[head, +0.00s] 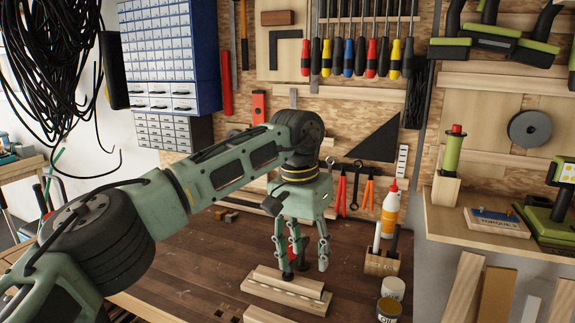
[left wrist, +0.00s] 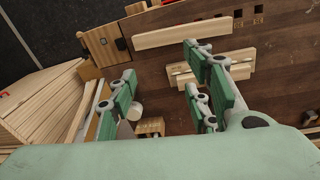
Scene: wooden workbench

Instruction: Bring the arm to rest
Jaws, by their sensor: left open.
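My left arm reaches in from the left over the workbench (head: 190,262) in the head view. My left gripper (head: 304,260) points down above a slotted wooden block (head: 275,292), with its fingers spread apart. A small red and black item shows behind or between the fingers; I cannot tell what it is, and no hold on it is visible. In the left wrist view the gripper (left wrist: 158,75) is open, with nothing seen between its fingers. The wooden block also shows there (left wrist: 238,56), beside the right-hand fingers. My right gripper is in neither view.
To the gripper's right stand an orange and white bottle (head: 390,212), a wooden holder with markers (head: 381,262) and small cans (head: 391,288). Pliers (head: 341,192) and screwdrivers (head: 348,57) hang behind. A shelf (head: 475,236) juts out at right. The bench left of the block is mostly clear.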

